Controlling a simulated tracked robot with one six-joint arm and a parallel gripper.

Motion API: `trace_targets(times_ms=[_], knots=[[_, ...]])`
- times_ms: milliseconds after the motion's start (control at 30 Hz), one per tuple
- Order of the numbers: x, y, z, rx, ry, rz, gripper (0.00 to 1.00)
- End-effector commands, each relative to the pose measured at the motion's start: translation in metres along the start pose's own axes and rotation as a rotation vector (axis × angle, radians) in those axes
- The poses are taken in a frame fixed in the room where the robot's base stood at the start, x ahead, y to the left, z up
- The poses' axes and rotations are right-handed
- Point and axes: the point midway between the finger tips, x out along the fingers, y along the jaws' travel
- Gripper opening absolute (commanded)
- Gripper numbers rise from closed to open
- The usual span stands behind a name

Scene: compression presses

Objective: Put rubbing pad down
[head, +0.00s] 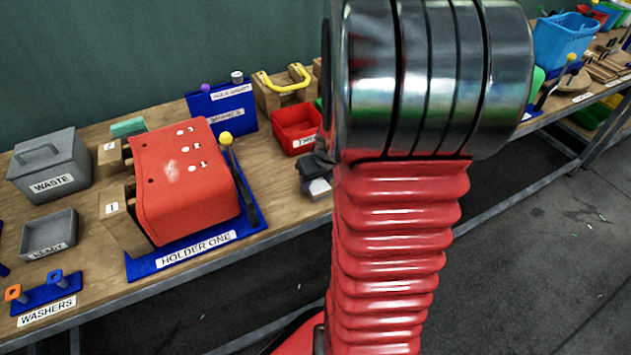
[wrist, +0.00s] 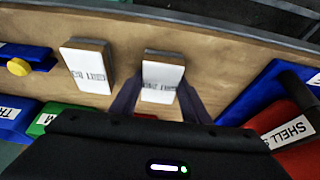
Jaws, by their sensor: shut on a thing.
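My gripper (wrist: 158,98) is shut on a rubbing pad (wrist: 163,78), a small block with a white, labelled face. One dark finger is on each side of it in the wrist view. The held pad is low over the wooden bench near its front edge; I cannot tell whether it touches the wood. In the head view the pad (head: 319,188) shows as a white patch below my dark gripper, which is partly hidden by my arm. A second, similar pad (wrist: 89,66) lies on the bench to the left in the wrist view, apart from the held one.
A red tray (head: 296,128) stands behind. A blue part with a yellow knob (wrist: 18,67) is at the wrist view's left. Bare wood lies between the pads.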

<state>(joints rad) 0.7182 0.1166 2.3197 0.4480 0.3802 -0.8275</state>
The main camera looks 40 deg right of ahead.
Motion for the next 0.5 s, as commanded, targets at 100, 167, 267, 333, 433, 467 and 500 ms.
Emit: trace_targets(times_ms=[100, 167, 267, 333, 433, 467, 500], knots=[[0.0003, 0.0003, -0.0001, 0.001, 0.001, 0.001, 0.18], [0.0002, 0.0003, -0.0001, 0.001, 0.001, 0.001, 0.18], [0.0006, 0.0004, 0.0001, 0.001, 0.001, 0.001, 0.18], [0.0021, 0.0004, 0.0008, 0.002, 0.001, 0.000, 0.18], [0.0026, 0.0005, 0.0010, 0.002, 0.001, 0.001, 0.46], [0.0026, 0.0004, 0.0010, 0.002, 0.001, 0.000, 0.48], [0.0027, 0.0004, 0.0012, 0.002, 0.000, 0.000, 0.51]])
